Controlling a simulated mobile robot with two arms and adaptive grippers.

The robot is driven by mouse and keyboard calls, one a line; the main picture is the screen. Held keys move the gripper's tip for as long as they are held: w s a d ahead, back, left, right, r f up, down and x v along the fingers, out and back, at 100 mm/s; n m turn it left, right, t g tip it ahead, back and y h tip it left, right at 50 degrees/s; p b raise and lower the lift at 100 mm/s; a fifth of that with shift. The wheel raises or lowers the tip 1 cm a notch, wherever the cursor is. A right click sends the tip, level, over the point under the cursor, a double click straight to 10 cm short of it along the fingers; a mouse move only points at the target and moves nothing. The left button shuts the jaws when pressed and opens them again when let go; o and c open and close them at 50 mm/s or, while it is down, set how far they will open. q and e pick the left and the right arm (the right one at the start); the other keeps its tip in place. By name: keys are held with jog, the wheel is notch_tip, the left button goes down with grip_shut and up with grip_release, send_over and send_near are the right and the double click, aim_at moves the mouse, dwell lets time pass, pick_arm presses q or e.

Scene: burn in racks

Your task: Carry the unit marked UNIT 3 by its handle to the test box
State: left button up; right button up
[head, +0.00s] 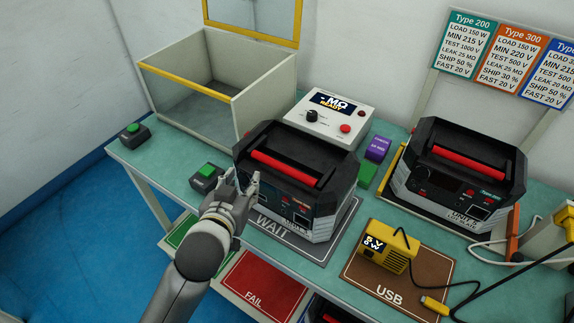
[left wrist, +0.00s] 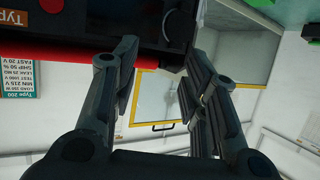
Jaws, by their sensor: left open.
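A black and grey unit (head: 290,205) with a red handle (head: 285,167) stands upright on the grey WAIT mat (head: 318,246). Its front marking is partly blurred, and I cannot read the number for sure. A similar unit (head: 455,185) with a red handle stands further right; its number is also unclear. The test box (head: 185,92) is at the back left, with its yellow-framed lid raised and no unit inside. My left gripper (head: 243,180) is open and empty at the left front of the WAIT unit. In the left wrist view, the red handle (left wrist: 75,57) lies left of the open fingers (left wrist: 160,78).
A meter (head: 330,117) stands behind the WAIT unit. Green-button boxes (head: 206,178) (head: 135,134) sit at the left. A yellow USB tester (head: 386,252) with a cable lies on the brown mat (head: 360,275). A red FAIL tray (head: 262,288) is below the bench edge.

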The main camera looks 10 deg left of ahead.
pick_arm(q)
jog(key=w+d+r+m+t+h, duration=0.2)
jog(key=d+r+m+t+h, duration=0.25)
jog(key=r, duration=0.75)
jog(key=w+d+r+m+t+h, duration=0.25)
jog(key=d+r+h, duration=0.45)
jog(key=r, duration=0.4)
jog(key=s+d+r+m+g+h, duration=0.2)
jog(key=s+d+m+g+h, duration=0.3)
jog(key=d+m+g, duration=0.4)
jog(key=s+d+r+m+g+h, duration=0.1)
jog(key=s+d+m+g+h, duration=0.5)
jog(key=m+g, duration=0.4)
jog(key=n+y, duration=0.4)
jog(key=y, duration=1.8)
send_near(287, 168)
jog(key=shift+h, duration=0.25)
jog(key=f+p, duration=0.1)
jog(key=f, duration=0.2)
jog(key=w+f+p, duration=0.1)
jog(key=f, duration=0.2)
jog(key=f+p, duration=0.1)
jog(key=f, duration=0.2)
jog(key=shift+w+d, duration=0.15)
